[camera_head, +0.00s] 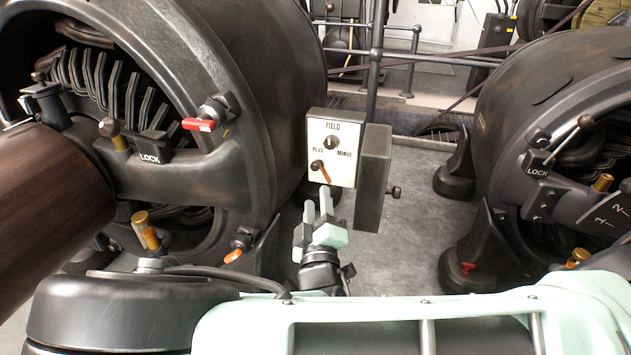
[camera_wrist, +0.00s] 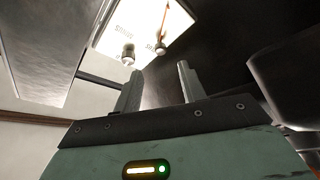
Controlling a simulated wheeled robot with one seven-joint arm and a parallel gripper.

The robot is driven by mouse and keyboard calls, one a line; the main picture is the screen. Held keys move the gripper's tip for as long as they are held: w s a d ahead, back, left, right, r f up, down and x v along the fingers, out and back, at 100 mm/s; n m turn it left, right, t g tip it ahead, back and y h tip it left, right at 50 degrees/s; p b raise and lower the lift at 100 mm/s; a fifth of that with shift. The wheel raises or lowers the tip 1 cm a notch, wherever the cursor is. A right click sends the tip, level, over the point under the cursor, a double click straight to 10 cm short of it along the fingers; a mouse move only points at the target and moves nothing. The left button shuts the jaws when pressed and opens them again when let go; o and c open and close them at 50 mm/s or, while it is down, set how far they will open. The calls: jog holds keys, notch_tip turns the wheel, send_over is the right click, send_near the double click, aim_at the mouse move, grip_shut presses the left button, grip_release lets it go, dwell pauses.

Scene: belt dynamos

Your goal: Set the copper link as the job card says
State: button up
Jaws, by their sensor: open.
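The copper link (camera_head: 324,173) is a short orange-brown strip on the white face of the FIELD box (camera_head: 346,130). It hangs tilted, from a stud below PLUS down to the right, below the dark knob. MINUS is lettered to the right. In the wrist view a thin orange strip, likely the link (camera_wrist: 165,22), shows at the top beside two studs. My gripper (camera_head: 318,203) is just below the box with its two fingers apart and empty. In the wrist view the gripper (camera_wrist: 159,80) points up toward the box face. I see no job card that I can read.
Another dynamo (camera_head: 530,90) stands at right. A dark side box (camera_head: 373,175) adjoins the FIELD box. Grey floor (camera_head: 420,215) lies open between the machines.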

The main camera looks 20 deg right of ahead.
aim_at(316, 169)
jog(key=b+x, duration=0.3)
jog(key=x, duration=0.5)
jog(key=shift+w+d+r, duration=0.1)
jog(key=shift+w+r, duration=0.05)
jog(key=shift+w, duration=0.1)
grip_shut()
